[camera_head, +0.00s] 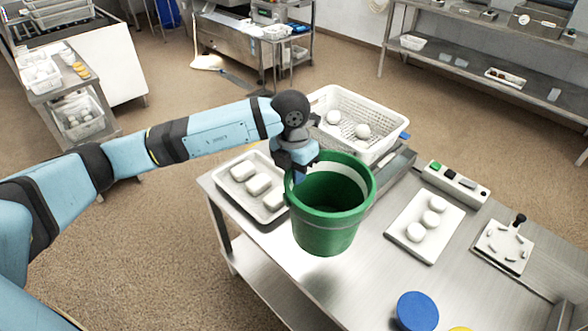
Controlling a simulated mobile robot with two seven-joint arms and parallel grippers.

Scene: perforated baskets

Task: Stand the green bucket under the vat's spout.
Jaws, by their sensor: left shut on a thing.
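The green bucket (328,222) is in the middle of the view, over the left part of the steel table (340,285). It is roughly upright, with its open top toward me and a pale band inside. My left gripper (302,173) is shut on the bucket's rim at its upper left. I cannot tell whether the bucket's base touches the table. I cannot make out the vat's spout in this view. My right gripper is out of view.
A white tray of pale pieces (275,208) lies left of the bucket. A white perforated basket (378,148) stands behind it. A white board with balls (405,248), a button box (456,184) and a blue disc (417,311) are to the right.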

